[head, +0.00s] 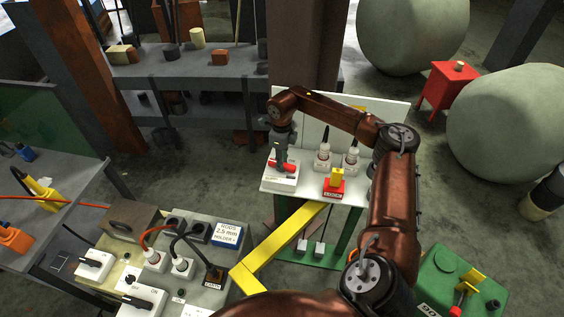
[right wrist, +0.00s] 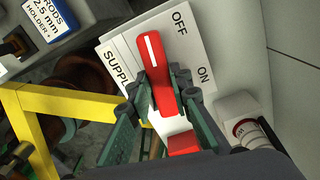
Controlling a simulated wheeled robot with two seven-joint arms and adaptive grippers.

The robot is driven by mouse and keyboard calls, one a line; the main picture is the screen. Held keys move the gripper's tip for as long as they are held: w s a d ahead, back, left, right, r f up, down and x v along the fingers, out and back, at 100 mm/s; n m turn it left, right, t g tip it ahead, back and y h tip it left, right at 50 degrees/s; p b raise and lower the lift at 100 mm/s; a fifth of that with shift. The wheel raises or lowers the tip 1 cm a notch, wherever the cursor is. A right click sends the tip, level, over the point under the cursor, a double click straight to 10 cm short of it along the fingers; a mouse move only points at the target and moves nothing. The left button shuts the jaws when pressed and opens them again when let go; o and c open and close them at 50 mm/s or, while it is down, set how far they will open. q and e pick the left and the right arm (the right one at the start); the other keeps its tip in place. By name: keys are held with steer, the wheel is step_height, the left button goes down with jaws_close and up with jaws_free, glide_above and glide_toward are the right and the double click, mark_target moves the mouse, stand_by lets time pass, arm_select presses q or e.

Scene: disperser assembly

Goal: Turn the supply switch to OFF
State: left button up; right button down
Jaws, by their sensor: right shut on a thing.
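The supply switch is a white box (head: 279,183) on the pale shelf of the stand, with a red handle (head: 287,166). In the right wrist view its white plate (right wrist: 118,57) carries the words SUPPLY, OFF and ON. The red handle (right wrist: 152,55) has a white line that points to the top of the picture, just left of the word OFF and away from ON. My right gripper (head: 281,158) is over the switch. In the right wrist view its green fingers (right wrist: 163,88) are shut on the handle, one each side. My left gripper is not in view.
Two white plug-like items (head: 323,158) and a red block with a yellow top (head: 335,186) stand on the shelf right of the switch. A yellow bar (head: 282,248) slopes below. A grey panel with switches and plugs (head: 205,290) is at lower left.

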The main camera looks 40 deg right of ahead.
steer(key=shift+n, duration=0.9)
steer(key=c, duration=1.8)
jaws_free()
steer(key=shift+o, duration=0.2)
step_height(320, 180, up, 12)
steer(key=shift+d, duration=0.1)
